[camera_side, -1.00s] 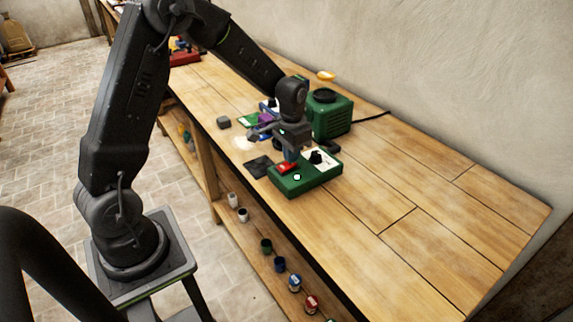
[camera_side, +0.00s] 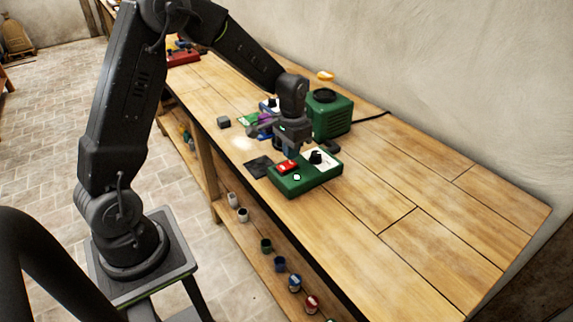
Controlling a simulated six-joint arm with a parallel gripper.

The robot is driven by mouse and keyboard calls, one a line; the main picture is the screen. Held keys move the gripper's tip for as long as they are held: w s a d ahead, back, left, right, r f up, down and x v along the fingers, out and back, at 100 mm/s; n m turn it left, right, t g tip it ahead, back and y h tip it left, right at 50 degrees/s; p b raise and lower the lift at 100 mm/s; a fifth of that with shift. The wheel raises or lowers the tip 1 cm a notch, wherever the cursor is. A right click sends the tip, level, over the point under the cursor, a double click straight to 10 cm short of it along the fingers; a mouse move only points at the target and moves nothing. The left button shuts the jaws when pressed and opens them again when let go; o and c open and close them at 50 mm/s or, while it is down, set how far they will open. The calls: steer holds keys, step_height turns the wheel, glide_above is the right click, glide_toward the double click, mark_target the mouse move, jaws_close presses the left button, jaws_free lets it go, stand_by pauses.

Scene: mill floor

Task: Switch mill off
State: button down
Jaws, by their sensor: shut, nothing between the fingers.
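The green control box (camera_side: 306,182) sits on the wooden bench. On its top are a red switch (camera_side: 287,167), a white round button (camera_side: 297,177) and a black knob (camera_side: 317,157) on a white plate. The green mill (camera_side: 333,116) with a dark round top stands behind it, near the wall. My gripper (camera_side: 290,150) is shut and empty, pointing down just behind the red switch, at the far edge of the control box. I cannot tell whether its tip touches the box.
A dark flat square (camera_side: 258,166) and a grey block (camera_side: 224,122) lie left of the box. Small blue and green items crowd behind my gripper. A black cable (camera_side: 372,117) runs from the mill. The bench (camera_side: 420,190) is clear to the right. Several jars stand on the shelf below.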

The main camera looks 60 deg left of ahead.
mark_target(291, 163)
steer(key=shift+r, duration=2.55)
steer(key=shift+s+d+r, duration=0.1)
steer(key=shift+d+r, duration=0.05)
steer(key=shift+r, duration=0.15)
steer(key=s+d+r+t, duration=0.2)
steer(key=s+d+r, duration=0.1)
steer(key=s, duration=0.4)
steer(key=s+d+r+t, duration=0.1)
steer(key=s+d+r, duration=0.3)
steer(key=s, duration=0.3)
steer(key=s+d+r+t, duration=0.2)
steer(key=s+d+r, duration=0.1)
steer(key=s+r, duration=0.2)
steer(key=shift+s+d+t, duration=0.3)
steer(key=shift+s, duration=0.75)
